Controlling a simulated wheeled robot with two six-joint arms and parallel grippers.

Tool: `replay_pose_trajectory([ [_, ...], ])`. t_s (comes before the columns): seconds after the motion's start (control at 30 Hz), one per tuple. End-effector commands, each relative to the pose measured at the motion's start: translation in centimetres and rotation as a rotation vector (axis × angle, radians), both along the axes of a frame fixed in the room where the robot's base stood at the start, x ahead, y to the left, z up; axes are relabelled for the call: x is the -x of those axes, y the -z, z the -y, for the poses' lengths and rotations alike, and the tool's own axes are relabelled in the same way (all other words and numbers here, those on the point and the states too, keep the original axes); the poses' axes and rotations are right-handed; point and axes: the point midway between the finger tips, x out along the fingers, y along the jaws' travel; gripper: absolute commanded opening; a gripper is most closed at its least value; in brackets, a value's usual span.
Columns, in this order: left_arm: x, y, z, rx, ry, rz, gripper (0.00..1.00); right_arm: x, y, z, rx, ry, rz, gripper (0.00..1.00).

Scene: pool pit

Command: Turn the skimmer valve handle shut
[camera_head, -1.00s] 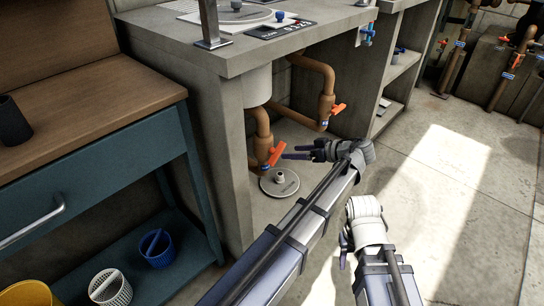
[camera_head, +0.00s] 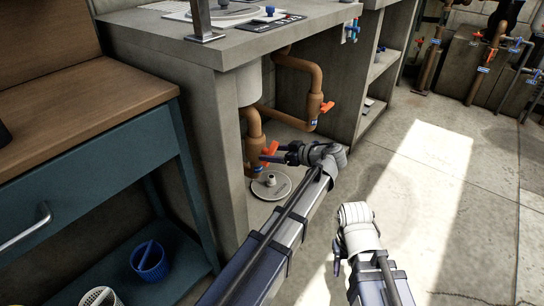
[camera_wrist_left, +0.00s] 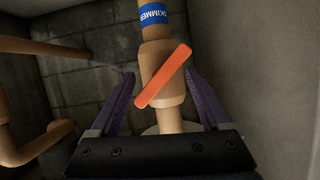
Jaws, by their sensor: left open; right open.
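The orange skimmer valve handle (camera_wrist_left: 163,77) sits on a copper-coloured pipe under a blue label (camera_wrist_left: 152,14) that reads SKIMMER in the left wrist view. The handle slants across the pipe, from lower left to upper right. My left gripper (camera_wrist_left: 165,80) is open, with one purple finger on each side of the handle; I see gaps, not a grip. In the head view the handle (camera_head: 271,149) is partly hidden by the left gripper (camera_head: 265,155). My right gripper (camera_head: 337,262) is in the lower middle, over the floor, away from the pipes.
A second orange valve handle (camera_head: 327,107) is on the pipe to the right. A round floor cover (camera_head: 271,186) lies below the skimmer pipe. The concrete counter (camera_head: 225,55) overhangs the pipes, and its side wall stands close on the left. The floor (camera_head: 440,200) on the right is clear.

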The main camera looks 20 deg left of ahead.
Motion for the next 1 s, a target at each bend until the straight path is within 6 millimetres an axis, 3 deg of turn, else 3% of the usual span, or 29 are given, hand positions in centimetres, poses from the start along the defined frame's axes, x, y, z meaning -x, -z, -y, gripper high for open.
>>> replay_pose_trajectory([
  [0.4, -0.20, 0.26, -0.68, 0.000, -0.001, 0.000, 0.80, -0.01, 0.25, -0.01, 0.000, 0.000, 0.000, 0.50],
  [1.0, -0.21, 0.25, -0.65, 0.000, 0.000, -0.001, 0.13, -0.01, 0.25, -0.01, 0.000, 0.000, 0.000, 0.50],
])
